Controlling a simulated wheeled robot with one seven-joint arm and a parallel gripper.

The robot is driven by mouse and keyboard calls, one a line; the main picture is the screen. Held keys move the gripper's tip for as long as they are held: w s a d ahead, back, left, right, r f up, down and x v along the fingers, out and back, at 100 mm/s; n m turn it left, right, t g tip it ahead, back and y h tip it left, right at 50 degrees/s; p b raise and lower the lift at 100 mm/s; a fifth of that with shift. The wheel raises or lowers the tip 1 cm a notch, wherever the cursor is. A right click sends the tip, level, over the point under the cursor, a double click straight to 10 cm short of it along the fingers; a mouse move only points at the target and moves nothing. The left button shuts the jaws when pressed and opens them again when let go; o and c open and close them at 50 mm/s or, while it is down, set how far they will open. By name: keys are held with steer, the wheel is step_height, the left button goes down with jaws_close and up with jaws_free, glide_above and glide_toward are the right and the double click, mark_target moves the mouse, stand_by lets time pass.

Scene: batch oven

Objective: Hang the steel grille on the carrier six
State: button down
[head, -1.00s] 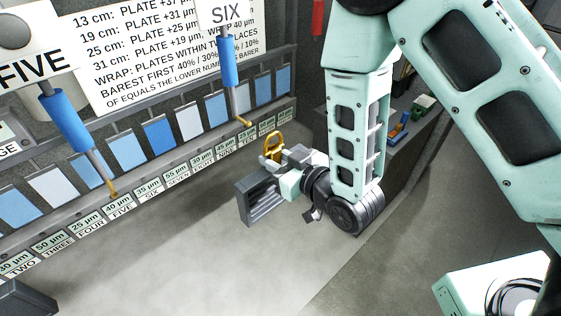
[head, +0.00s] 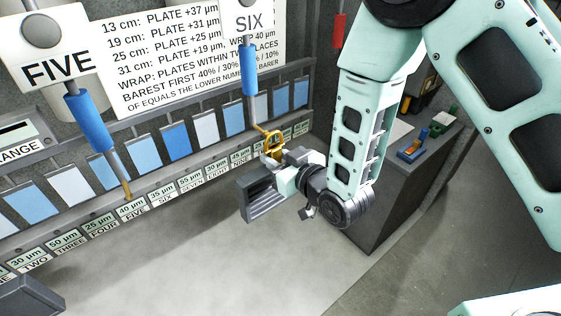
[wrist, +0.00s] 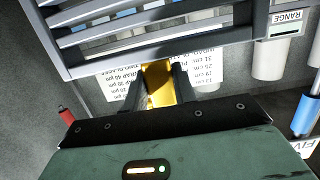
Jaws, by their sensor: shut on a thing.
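The steel grille (head: 262,196) is a grey slatted block with a yellow loop (head: 273,143) standing above it. My gripper (head: 285,166) is shut on it, and the wrist view shows the yellow part (wrist: 158,84) between the fingers, with the grille's slats (wrist: 150,40) beyond. Carrier six hangs under the SIX sign (head: 248,18) as a rod with a blue sleeve (head: 249,70) and a yellow hooked tip (head: 262,129). In the head view the tip meets the top of the loop. I cannot tell whether it is through the loop, touching it or only in front of or behind it.
Carrier five (head: 90,122) hangs to the left under its FIVE sign. Behind is a rack of blue and pale plates (head: 173,140) with a labelled ledge. A dark bench (head: 385,185) with small coloured items stands right of my arm. The grey floor (head: 190,260) in front is clear.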

steer(key=shift+r+b+x, duration=0.2)
steer(key=shift+b+x, duration=0.05)
steer(key=shift+x, duration=0.7)
steer(key=shift+r+b+x, duration=0.15)
steer(key=shift+b+x, duration=0.05)
steer(key=shift+x, duration=0.75)
steer(key=shift+w+a+f+b, duration=0.2)
steer(key=shift+w+a+b, duration=0.05)
steer(key=shift+w+b, duration=0.25)
steer(key=shift+f+b, duration=0.45)
steer(key=shift+b, duration=0.15)
stand_by(0.4)
steer(key=c, duration=1.5)
jaws_free()
steer(key=shift+o, duration=0.7)
